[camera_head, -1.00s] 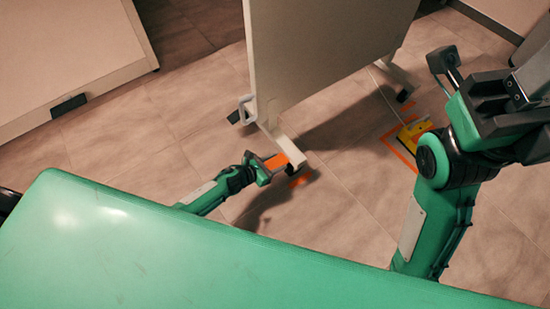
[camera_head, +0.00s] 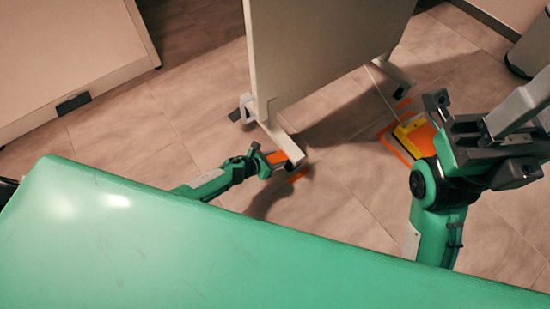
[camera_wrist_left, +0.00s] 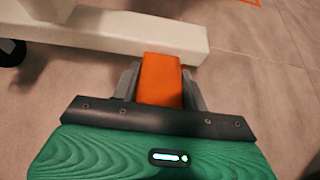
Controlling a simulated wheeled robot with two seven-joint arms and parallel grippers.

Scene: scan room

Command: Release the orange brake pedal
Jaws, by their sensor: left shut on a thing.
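The orange brake pedal (camera_head: 278,158) sits at the near end of the light foot bar (camera_head: 285,143) under a tall upright panel (camera_head: 318,45). My left gripper (camera_head: 268,162) is shut on the pedal. In the left wrist view, the pedal (camera_wrist_left: 160,79) lies between the two grey fingers (camera_wrist_left: 160,88), against the white foot bar (camera_wrist_left: 105,33). The pedal's far end and any hinge are hidden. My right gripper (camera_head: 480,135) is at the right, far from the pedal; its finger opening is unclear.
A yellow object (camera_head: 408,132) stands by orange floor markings (camera_head: 397,148) to the right. Another orange strip (camera_head: 298,176) lies on the floor near the foot bar. A large pale panel (camera_head: 70,55) is at the left. A grey bin (camera_head: 531,48) stands at the upper right. Tiled floor between is clear.

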